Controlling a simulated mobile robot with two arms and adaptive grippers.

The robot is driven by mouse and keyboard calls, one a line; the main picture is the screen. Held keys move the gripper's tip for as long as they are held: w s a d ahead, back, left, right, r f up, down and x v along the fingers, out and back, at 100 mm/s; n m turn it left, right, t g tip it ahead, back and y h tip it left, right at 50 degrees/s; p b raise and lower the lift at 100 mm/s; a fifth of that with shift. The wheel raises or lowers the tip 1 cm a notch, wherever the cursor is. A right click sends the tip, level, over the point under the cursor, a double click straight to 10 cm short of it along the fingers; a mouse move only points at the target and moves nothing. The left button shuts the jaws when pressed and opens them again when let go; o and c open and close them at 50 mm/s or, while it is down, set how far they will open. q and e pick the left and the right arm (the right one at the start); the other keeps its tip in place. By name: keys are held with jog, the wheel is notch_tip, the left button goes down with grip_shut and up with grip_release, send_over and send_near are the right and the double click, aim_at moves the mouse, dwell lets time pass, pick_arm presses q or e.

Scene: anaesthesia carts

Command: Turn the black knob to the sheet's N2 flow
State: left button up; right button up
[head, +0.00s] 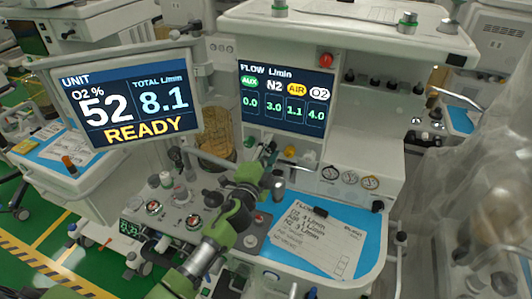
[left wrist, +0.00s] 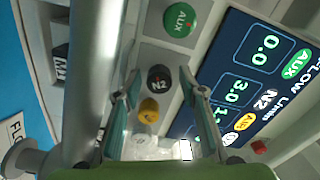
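The black N2 knob (left wrist: 160,79) sits between the green AUX knob (left wrist: 180,20) and the yellow knob (left wrist: 149,110) in the left wrist view. My left gripper (left wrist: 161,78) is open, with one finger on each side of the black knob and gaps showing; contact is not visible. In the head view my left gripper (head: 268,165) is below the flow display (head: 286,97), and the knob is hidden. The display reads N2 3.0, AUX 0.0, AIR 1.1, O2 4.0. The flow sheet (head: 315,240) appears to read N2 3 l/min. My right gripper is not in view.
A UNIT screen (head: 125,103) reads READY at the left. The sheet lies on the cart's blue work surface (head: 372,222). Gauges (head: 350,177) are right of my left gripper. A white knob (left wrist: 145,141) is beyond the yellow one. Other carts stand around.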

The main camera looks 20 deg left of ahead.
pick_arm(q)
jog(key=n, duration=0.3)
jog(key=s+b, duration=0.3)
jog(key=s, duration=1.1)
jog(key=s+a+f+n+g+y, duration=0.1)
jog(key=s+a+f+n+g, duration=0.1)
jog(key=s+f+n+g, duration=0.2)
jog(key=s+a+f+n+g+y, duration=0.1)
jog(key=s+a+f+n+g, duration=0.2)
jog(key=s+f, duration=0.7)
jog(key=shift+f+n+g+y, duration=0.2)
jog(key=shift+n+g+y, duration=0.2)
jog(key=shift+n+g, duration=0.5)
